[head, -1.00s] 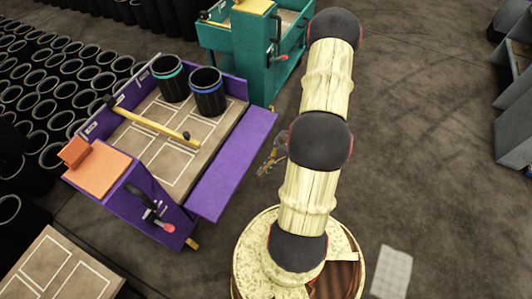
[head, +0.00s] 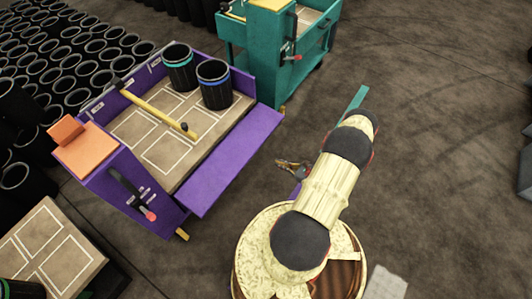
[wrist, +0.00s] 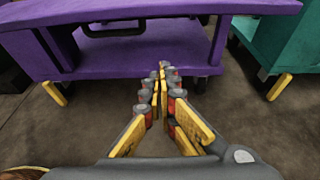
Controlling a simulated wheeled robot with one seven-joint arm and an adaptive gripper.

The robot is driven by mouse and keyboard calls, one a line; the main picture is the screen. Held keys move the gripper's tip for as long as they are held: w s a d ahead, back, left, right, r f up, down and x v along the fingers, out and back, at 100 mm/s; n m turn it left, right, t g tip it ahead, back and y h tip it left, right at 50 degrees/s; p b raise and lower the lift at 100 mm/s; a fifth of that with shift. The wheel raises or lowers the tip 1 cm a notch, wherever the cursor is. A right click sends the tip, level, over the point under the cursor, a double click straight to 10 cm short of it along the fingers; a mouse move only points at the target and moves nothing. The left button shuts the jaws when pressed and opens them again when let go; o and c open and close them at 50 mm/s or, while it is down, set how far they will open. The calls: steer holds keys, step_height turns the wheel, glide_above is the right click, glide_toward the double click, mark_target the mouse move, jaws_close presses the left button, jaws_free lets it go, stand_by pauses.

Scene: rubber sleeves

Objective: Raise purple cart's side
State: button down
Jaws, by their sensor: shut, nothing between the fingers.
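The purple cart (head: 125,190) stands at left in the head view. Its side panel (head: 232,160) is folded down, sticking outward from the bed on the right. In the wrist view the panel's edge (wrist: 200,8) crosses the top, with the cart's lower purple body (wrist: 130,60) and a dark handle (wrist: 115,31) beneath it. My gripper (head: 283,164) is shut and empty, just right of the panel in the head view. In the wrist view my gripper (wrist: 162,68) points at the lower body, below the panel's edge in the picture. I cannot tell whether it touches the cart.
Two black sleeves, one with a teal band (head: 179,70) and one with a blue band (head: 214,88), stand on the cart's bed beside a yellow bar (head: 155,112). A teal cart (head: 268,50) stands behind. Many black sleeves fill the left. Floor at right is open.

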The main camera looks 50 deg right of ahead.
steer(key=d+b+x, duration=0.1)
steer(key=b+x, duration=0.3)
steer(key=x, duration=0.6)
steer(key=shift+h, duration=0.3)
steer(key=shift+r, duration=2.25)
steer(key=shift+a, duration=0.1)
steer(key=shift+r, duration=0.1)
steer(key=shift+r+g+p, duration=0.6)
steer(key=shift+p, duration=0.1)
steer(key=shift+r, duration=0.1)
